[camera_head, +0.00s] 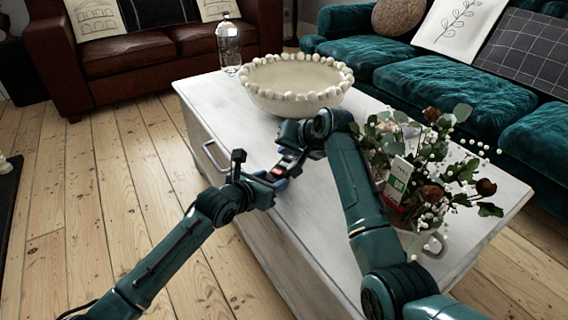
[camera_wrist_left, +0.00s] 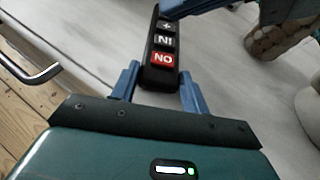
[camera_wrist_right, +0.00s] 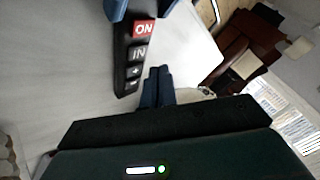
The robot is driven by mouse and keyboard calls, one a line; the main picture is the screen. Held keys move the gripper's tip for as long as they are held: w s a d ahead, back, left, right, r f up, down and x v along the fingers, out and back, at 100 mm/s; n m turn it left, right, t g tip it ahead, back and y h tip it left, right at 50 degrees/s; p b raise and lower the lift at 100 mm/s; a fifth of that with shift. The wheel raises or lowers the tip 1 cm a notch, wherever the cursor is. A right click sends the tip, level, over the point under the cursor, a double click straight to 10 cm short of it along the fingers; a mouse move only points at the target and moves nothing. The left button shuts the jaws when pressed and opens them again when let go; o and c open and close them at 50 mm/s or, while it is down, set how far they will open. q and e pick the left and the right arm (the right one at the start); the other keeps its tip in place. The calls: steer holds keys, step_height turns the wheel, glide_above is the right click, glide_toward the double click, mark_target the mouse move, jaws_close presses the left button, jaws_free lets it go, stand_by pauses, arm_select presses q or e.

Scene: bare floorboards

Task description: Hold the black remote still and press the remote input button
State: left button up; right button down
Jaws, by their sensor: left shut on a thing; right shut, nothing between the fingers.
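The black remote (camera_head: 284,167) is above the white table, near its left edge. My left gripper (camera_wrist_left: 160,88) is shut on the end of the remote beside the ON button, one blue finger on each side. My right gripper (camera_wrist_right: 158,72) is shut and empty, its blue fingertips close to the remote (camera_wrist_right: 129,62) near the plus end. I cannot tell whether they touch it. The arms hide part of the remote in the head view.
A beaded cream bowl (camera_head: 297,82) and a glass bottle (camera_head: 229,46) stand at the table's far end. A plant with flowers (camera_head: 440,165) and a white-green card (camera_head: 397,181) stand right of my right arm. The front tabletop (camera_head: 325,250) is clear.

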mark_target(281, 161)
steer(key=shift+f, duration=0.65)
stand_by(1.6)
steer(key=shift+f, duration=0.45)
steer(key=shift+f, duration=0.45)
stand_by(0.4)
stand_by(0.4)
steer(key=shift+r, duration=0.9)
steer(key=shift+r, duration=2.5)
